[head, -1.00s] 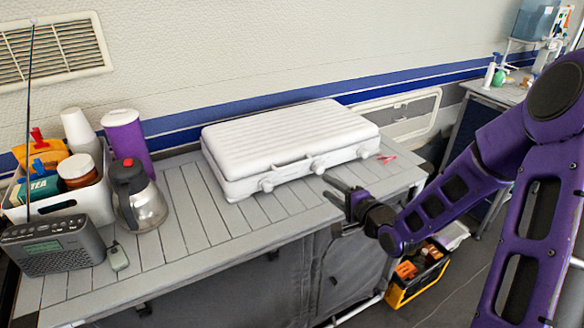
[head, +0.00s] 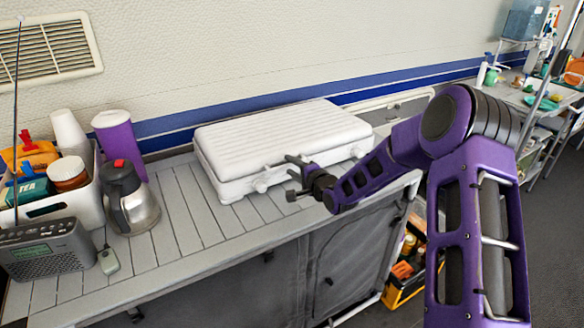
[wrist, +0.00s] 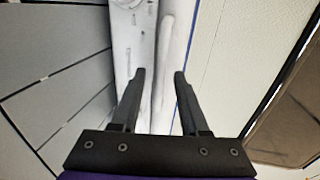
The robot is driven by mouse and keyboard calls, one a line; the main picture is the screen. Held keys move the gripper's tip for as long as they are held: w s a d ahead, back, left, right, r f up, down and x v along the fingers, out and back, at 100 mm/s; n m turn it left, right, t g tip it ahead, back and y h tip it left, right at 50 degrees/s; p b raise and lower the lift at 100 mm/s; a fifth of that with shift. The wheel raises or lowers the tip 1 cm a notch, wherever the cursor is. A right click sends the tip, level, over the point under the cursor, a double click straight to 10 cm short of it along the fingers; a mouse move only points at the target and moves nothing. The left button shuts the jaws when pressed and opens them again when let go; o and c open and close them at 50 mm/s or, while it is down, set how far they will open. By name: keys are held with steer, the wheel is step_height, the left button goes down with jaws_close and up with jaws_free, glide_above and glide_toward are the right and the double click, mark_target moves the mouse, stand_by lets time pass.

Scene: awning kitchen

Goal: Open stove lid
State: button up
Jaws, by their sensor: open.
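The white portable stove (head: 280,146) sits on the slatted grey table against the wall. Its ribbed lid (head: 275,132) is down. Round knobs (head: 261,186) line its front side, and part of that side is hidden behind my gripper. My gripper (head: 290,177) is open and empty in front of the stove's front side, pointing at it. In the wrist view my gripper (wrist: 160,75) has its two fingers apart, with the white stove (wrist: 140,45) beyond and between them. I cannot tell whether a fingertip touches the stove.
A kettle (head: 129,198), a white bin of packets and cups (head: 75,196), a purple cup canister (head: 119,139) and a grey radio (head: 46,249) stand at the table's left. The slatted table (head: 190,235) is bare between the kettle and the stove.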

jaws_close()
stand_by(1.5)
